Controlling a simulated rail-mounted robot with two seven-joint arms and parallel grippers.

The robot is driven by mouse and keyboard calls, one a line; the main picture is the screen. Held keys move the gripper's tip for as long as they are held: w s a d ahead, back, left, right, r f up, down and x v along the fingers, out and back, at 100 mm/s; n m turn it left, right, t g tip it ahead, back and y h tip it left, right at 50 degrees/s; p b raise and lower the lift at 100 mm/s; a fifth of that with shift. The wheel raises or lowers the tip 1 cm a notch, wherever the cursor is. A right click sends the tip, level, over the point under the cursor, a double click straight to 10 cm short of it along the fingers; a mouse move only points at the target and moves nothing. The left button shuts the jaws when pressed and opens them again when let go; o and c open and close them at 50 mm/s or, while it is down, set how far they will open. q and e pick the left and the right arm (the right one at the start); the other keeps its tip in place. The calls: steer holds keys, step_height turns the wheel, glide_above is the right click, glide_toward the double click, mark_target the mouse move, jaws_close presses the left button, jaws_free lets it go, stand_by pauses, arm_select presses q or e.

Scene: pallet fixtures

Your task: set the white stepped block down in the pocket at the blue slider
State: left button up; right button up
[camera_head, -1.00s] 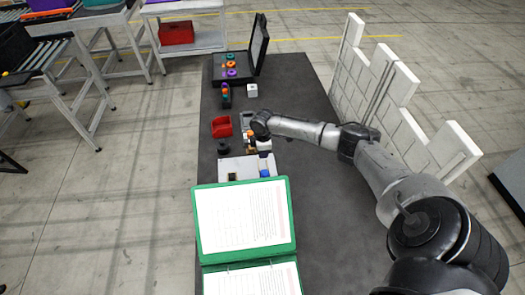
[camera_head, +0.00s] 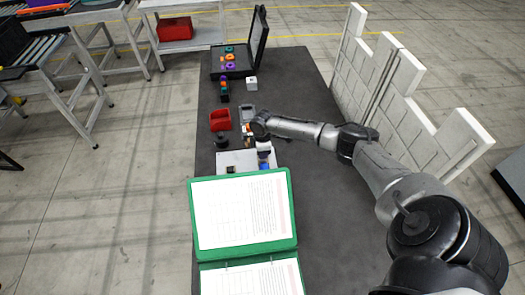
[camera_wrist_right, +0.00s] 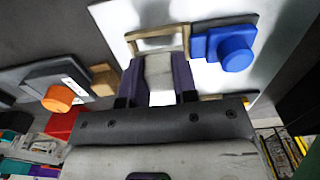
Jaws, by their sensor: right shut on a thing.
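My right gripper (camera_wrist_right: 158,64) is shut on the white stepped block (camera_wrist_right: 158,76), which sits between its two dark fingers in the right wrist view. The block's far end is at the tan-edged pocket (camera_wrist_right: 158,40) on a pale plate; I cannot tell whether it touches or is inside. The blue slider (camera_wrist_right: 232,50), with its round knob, is just right of the pocket. In the head view the right gripper (camera_head: 263,152) is above the plate (camera_head: 236,158), close to the blue slider (camera_head: 264,166), and mostly hides the block. My left gripper is not in view.
A green binder (camera_head: 244,254) with printed pages lies nearest on the dark table (camera_head: 320,230). A red bin (camera_head: 220,121), a black round part (camera_head: 221,139) and a grey fixture (camera_head: 248,112) stand beyond the plate. The table's right side is mostly clear.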

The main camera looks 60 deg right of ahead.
stand_by(0.5)
steer(key=shift+s+d+p, duration=0.1)
steer(key=shift+p, duration=0.2)
steer(key=shift+p, duration=0.3)
stand_by(0.6)
steer(key=shift+f, duration=0.25)
stand_by(0.5)
steer(key=shift+f+b, duration=0.55)
steer(key=shift+f, duration=0.15)
